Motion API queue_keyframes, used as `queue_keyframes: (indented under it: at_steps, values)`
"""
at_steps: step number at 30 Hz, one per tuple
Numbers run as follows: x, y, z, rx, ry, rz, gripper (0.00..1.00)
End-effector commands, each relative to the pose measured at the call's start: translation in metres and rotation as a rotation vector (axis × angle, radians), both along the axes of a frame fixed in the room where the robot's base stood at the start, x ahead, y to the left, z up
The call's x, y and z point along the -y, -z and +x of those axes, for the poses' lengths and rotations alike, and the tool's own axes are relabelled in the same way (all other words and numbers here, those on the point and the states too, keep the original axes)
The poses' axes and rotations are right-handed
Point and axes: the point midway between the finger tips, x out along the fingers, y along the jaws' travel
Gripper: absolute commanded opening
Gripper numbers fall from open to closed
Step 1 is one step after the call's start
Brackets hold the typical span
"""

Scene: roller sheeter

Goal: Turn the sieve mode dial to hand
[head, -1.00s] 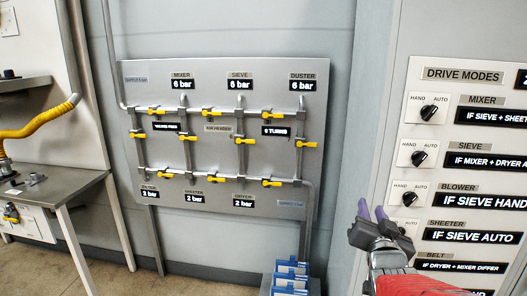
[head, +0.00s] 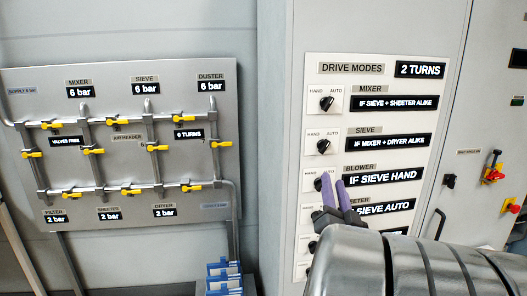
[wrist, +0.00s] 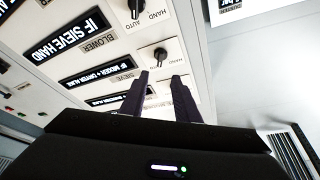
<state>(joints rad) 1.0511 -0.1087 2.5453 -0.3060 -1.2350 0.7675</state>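The sieve dial (head: 323,146) is a black knob on a white plate marked HAND and AUTO, second from the top. Its pointer appears turned to the upper right, toward AUTO. My gripper (head: 333,179) has two purple fingers, apart and empty, in front of the panel. In the head view it lies below the sieve dial and partly covers the blower dial (head: 319,184). In the wrist view the panel is roughly upside down. The sieve dial (wrist: 160,54) shows just beyond the fingertips of my gripper (wrist: 160,75), with no visible contact.
The mixer dial (head: 326,103) sits above the sieve dial. Lower dials are partly hidden by my arm. A valve board (head: 228,130) with yellow handles hangs on the left wall, with blue boxes (head: 223,277) below. A red and yellow switch (head: 493,170) is at right.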

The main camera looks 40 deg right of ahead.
Motion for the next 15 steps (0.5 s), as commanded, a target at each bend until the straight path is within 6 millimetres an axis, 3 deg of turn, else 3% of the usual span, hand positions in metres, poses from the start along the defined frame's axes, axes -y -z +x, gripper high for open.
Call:
queue_keyframes:
  at_steps: [15]
  values:
    - [0.041, -0.021, 0.047, 0.0, -0.003, 0.0, 0.29]
